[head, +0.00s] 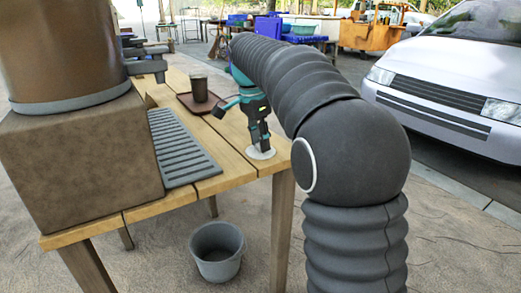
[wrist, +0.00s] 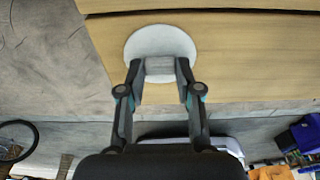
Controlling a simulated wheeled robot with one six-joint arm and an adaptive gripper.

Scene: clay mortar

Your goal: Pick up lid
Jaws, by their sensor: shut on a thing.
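The lid (head: 262,154) is a pale, flat, round disc near the right end of the wooden table (head: 236,172). In the wrist view the lid (wrist: 161,41) lies over the wooden planks, with a grey block-like handle (wrist: 160,67) at its near side. My gripper (head: 262,143) points down at the lid from above. In the wrist view the fingers of my gripper (wrist: 160,72) are on both sides of the grey handle and shut on it. Whether the lid touches the table or is slightly raised, I cannot tell.
A brown cup (head: 199,88) stands on a brown tray (head: 203,105) behind my gripper. A grey ribbed rack (head: 183,147) lies left of it, beside a large brown block (head: 85,160) bearing a brown vessel (head: 65,50). A grey bucket (head: 217,252) stands on the ground.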

